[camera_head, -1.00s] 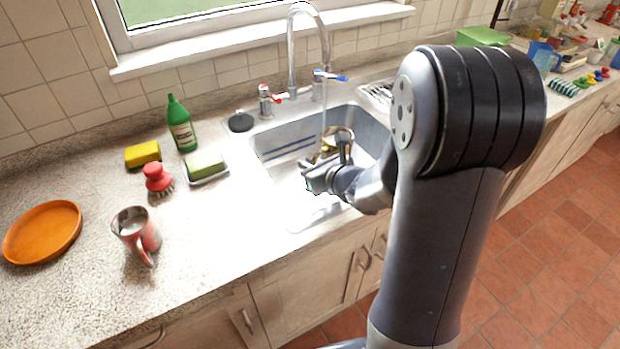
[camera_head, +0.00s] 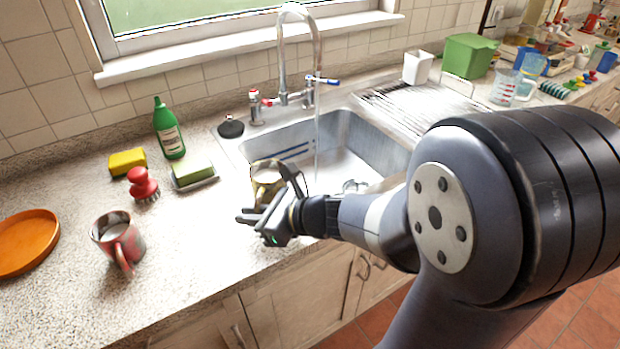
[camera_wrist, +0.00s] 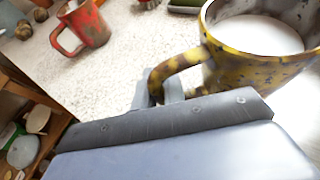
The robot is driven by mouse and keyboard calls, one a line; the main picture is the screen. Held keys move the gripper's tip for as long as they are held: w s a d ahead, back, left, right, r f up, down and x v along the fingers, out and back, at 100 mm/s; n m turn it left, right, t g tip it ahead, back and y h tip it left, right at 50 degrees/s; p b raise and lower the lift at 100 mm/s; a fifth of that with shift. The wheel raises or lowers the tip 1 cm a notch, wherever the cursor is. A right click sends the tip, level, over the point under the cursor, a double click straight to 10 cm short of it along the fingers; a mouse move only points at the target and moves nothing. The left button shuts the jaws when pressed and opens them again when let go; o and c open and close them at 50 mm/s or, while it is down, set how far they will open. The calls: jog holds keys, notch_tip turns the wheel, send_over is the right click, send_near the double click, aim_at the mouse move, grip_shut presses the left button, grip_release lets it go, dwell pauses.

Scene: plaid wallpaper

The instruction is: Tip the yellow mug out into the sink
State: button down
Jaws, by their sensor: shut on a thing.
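The yellow mug (camera_head: 262,184), mottled with dark patches, is at the left front part of the sink (camera_head: 362,143), partly hidden by my gripper (camera_head: 273,212). In the wrist view the mug (camera_wrist: 222,62) looks close to upright, with its handle toward my gripper (camera_wrist: 167,88). The gripper is shut on the handle. The mug's inside shows a smooth white surface; I cannot tell whether it is liquid or the bottom. Water runs from the tap (camera_head: 284,62) into the sink, to the right of the mug.
A red mug (camera_head: 118,240) stands on the counter at left, near an orange plate (camera_head: 26,242). A red brush (camera_head: 142,184), sponges and a green bottle (camera_head: 169,130) stand behind. A white cup (camera_head: 418,67) and green box (camera_head: 468,55) are right of the sink.

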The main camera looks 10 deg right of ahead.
aim_at(273, 183)
jog(key=shift+r, duration=0.15)
jog(key=r+p, duration=0.1)
jog(key=d+r+m+y+p, duration=0.1)
jog(key=p, duration=0.1)
jog(key=shift+w+r, duration=0.1)
jog(key=shift+w, duration=0.25)
jog(key=shift+w+d+r+m+y+p, duration=0.15)
jog(key=shift+w+d+m+y+p, duration=0.2)
jog(key=shift+d+m+y+p, duration=0.25)
jog(key=shift+w+d+r+m+y+p, duration=0.25)
jog(key=shift+d+r+m+p, duration=0.1)
jog(key=shift+r+p, duration=0.15)
jog(key=shift+w+d+r+m+y+p, duration=0.15)
jog(key=shift+w+d+r+m+p, duration=0.05)
jog(key=shift+r+m+p, duration=0.2)
jog(key=shift+w+d+r+m+g, duration=0.1)
jog(key=shift+w+d+m+g, duration=0.15)
jog(key=shift+d+m+g, duration=0.1)
jog(key=shift+w+d+y, duration=0.15)
jog(key=shift+d+y, duration=0.1)
jog(key=shift+y, duration=0.15)
jog(key=shift+w+d+r+m, duration=0.1)
jog(key=shift+w+d+m, duration=0.1)
jog(key=shift+m, duration=0.2)
jog(key=shift+w+d+r+m+y, duration=0.1)
jog(key=shift+d+m+y, duration=0.15)
jog(key=shift+m+y, duration=0.15)
jog(key=shift+w+d, duration=0.15)
